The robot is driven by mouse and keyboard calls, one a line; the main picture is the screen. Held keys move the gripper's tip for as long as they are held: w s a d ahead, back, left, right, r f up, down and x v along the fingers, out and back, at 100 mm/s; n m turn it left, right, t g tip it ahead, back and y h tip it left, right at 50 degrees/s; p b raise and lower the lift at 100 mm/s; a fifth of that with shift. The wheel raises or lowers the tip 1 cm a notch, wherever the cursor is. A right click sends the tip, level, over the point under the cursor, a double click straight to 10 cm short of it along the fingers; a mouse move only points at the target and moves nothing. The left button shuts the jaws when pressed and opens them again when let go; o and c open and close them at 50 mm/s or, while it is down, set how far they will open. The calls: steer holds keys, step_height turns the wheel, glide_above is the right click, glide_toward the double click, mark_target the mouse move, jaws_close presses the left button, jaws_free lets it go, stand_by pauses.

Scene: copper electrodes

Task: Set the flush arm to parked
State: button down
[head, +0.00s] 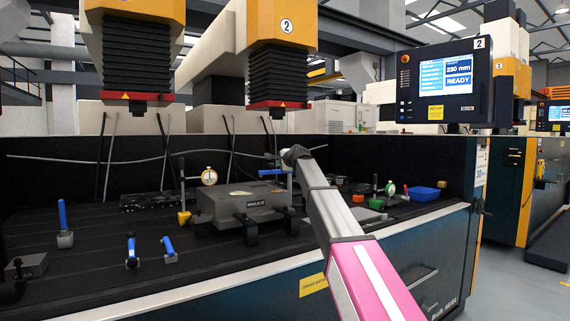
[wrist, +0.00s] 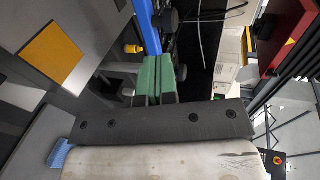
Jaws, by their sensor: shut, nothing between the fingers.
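My gripper shows in the wrist view with its green-padded fingers (wrist: 155,78) together and nothing between them. A straight blue bar (wrist: 147,25) with dark knobs beside it lies just beyond the fingertips; I cannot tell whether they touch. In the head view my arm reaches over the bench, and its dark end (head: 294,154) is above the right side of a grey block (head: 245,203).
Blue-handled clamps (head: 131,251) stand along the front of the black bench. Dial gauges (head: 209,177) flank the block. A blue bin (head: 424,194) sits at right. Machine heads with black bellows (head: 277,75) hang above. A screen (head: 445,78) reads READY.

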mark_target(272, 165)
steer(key=x, duration=0.4)
steer(key=r+x, duration=0.1)
steer(key=x, duration=0.1)
steer(key=shift+w+a, duration=0.25)
steer(key=shift+w, duration=0.1)
